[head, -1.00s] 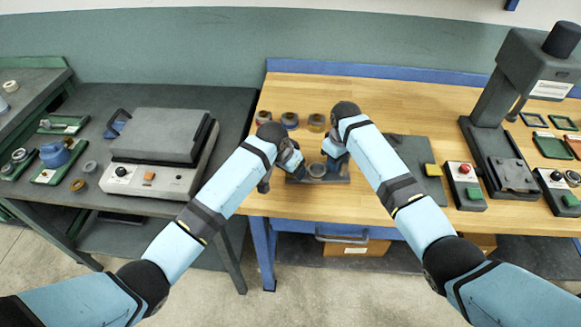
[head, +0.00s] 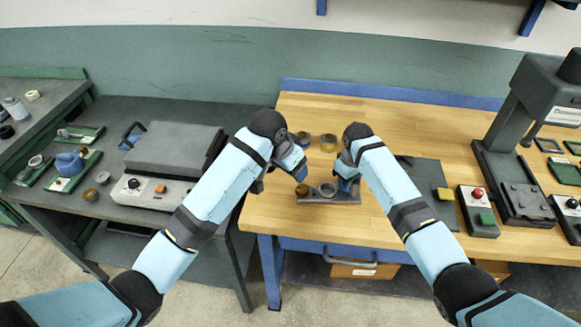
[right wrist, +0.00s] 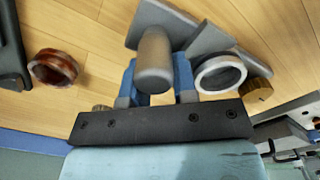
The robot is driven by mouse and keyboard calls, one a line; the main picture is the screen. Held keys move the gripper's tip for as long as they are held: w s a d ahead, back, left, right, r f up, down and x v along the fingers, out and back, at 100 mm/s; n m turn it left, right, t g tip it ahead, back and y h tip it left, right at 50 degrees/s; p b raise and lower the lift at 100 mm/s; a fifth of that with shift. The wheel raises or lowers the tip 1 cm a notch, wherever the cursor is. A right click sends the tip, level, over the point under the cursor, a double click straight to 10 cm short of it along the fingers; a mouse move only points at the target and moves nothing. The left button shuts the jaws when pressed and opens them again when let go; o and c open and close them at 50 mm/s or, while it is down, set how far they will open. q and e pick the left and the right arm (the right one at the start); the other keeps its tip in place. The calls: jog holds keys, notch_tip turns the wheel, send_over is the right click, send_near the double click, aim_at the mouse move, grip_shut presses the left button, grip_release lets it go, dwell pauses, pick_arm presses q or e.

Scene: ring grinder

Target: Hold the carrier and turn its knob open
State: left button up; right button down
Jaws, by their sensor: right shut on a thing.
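The carrier (head: 315,198) is a grey base on the near part of the wooden bench. It bears a metal ring (head: 327,189), with a brass knob (head: 302,190) at its left end. In the right wrist view the ring (right wrist: 220,74) and the knob (right wrist: 258,91) lie right of the fingers. My right gripper (head: 347,181) is shut on the carrier's upright grey post (right wrist: 154,60), with blue fingers on both sides. My left gripper (head: 297,172) is above the knob and looks apart from it. Its finger gap is not clear, and part of it shows in the right wrist view (right wrist: 290,142).
Loose rings (head: 328,142) stand behind the carrier; a copper one (right wrist: 52,68) shows in the right wrist view. A dark mat (head: 425,180) with a yellow block, a button box (head: 478,212) and a press (head: 515,170) are right. A grey lidded machine (head: 165,160) is left.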

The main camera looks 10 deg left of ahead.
jog(key=shift+w+a+r, duration=0.1)
jog(key=shift+w+a, duration=0.4)
jog(key=shift+w, duration=0.2)
jog(key=shift+w+a, duration=0.35)
jog(key=shift+w, duration=0.2)
jog(key=c, duration=0.8)
grip_release()
notch_tip(320, 180, up, 12)
